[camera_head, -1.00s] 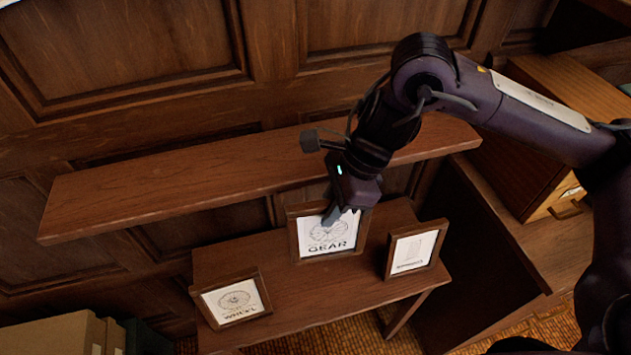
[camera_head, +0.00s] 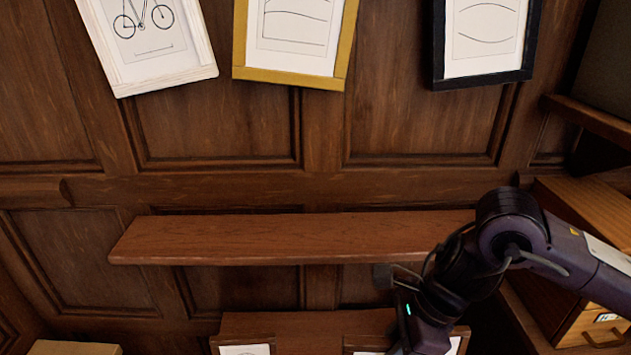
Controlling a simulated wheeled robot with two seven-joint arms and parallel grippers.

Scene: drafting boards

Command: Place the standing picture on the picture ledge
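The picture ledge (camera_head: 300,240) is a bare, reddish-brown wooden shelf along the panelled wall in the middle of the view. Slivers of other light pictures show beside my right gripper, too cropped to identify. My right gripper (camera_head: 422,335) is at the bottom right, below the ledge's right part. Its fingers are out of frame, so its opening and any hold are hidden. My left gripper is not in view.
A white-framed bicycle picture (camera_head: 150,35), a yellow-framed picture (camera_head: 295,40) and a black-framed picture (camera_head: 485,40) hang above the ledge. A wooden drawer cabinet (camera_head: 595,325) stands at the right. A tan box (camera_head: 75,348) is at the bottom left.

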